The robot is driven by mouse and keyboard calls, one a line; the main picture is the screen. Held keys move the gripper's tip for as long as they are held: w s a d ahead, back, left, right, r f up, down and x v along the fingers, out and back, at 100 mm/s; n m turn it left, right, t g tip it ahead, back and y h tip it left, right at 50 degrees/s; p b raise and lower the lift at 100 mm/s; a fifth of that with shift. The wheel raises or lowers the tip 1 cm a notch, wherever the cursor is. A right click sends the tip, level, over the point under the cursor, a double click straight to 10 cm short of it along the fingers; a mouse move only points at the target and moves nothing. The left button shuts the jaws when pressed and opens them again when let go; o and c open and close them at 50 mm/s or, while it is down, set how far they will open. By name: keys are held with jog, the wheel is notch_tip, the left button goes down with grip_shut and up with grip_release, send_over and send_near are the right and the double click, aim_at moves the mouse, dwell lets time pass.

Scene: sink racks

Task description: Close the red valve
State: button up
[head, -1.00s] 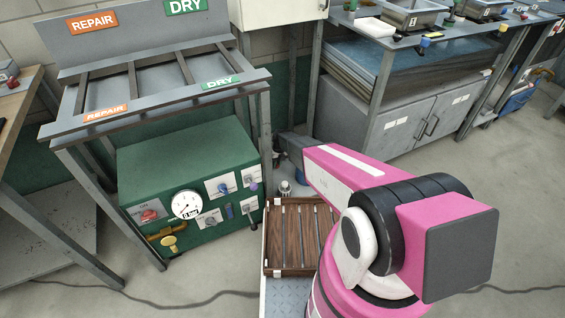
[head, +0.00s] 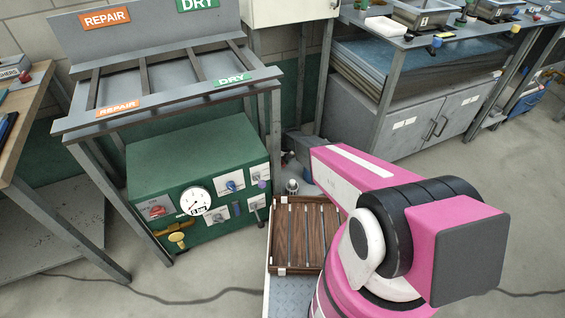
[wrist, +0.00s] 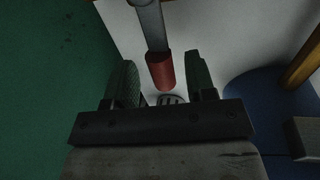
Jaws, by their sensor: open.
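In the wrist view a red handle end (wrist: 160,70) on a grey stem (wrist: 150,25) hangs between the two fingers of my open gripper (wrist: 160,82). The fingers stand on either side of the red part, and I see no clear contact. A pale panel (wrist: 215,40) lies behind it. In the head view a green box (head: 190,160) carries a gauge (head: 195,200), a red knob (head: 157,211) and several coloured handles. I cannot tell which of these is the red part in the wrist view. My gripper is hidden in the head view.
A grey rack (head: 165,110) with REPAIR and DRY signs stands over the green box. A brown slatted tray (head: 305,255) sits near my arm. In the wrist view a blue round shape (wrist: 270,105) and a yellowish bar (wrist: 303,60) are close on the right. A cable (head: 180,299) crosses the floor.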

notch_tip(320, 180, up, 11)
jog(key=w+d, duration=0.1)
jog(key=d, duration=0.1)
jog(key=shift+f, duration=0.15)
dwell(0.3)
dwell(0.4)
jog(key=s+d+r+n+h, duration=0.1)
jog(key=s+d+r+n, duration=0.9)
jog(key=n, duration=0.5)
jog(key=s+d+r+n+t+h, duration=0.1)
jog(key=s+d+r+n, duration=0.9)
jog(key=s+r+n, duration=0.3)
jog(key=n, duration=0.3)
jog(key=shift+s+d+r, duration=0.15)
jog(key=shift+s+r, duration=0.05)
jog(key=shift+s, duration=0.15)
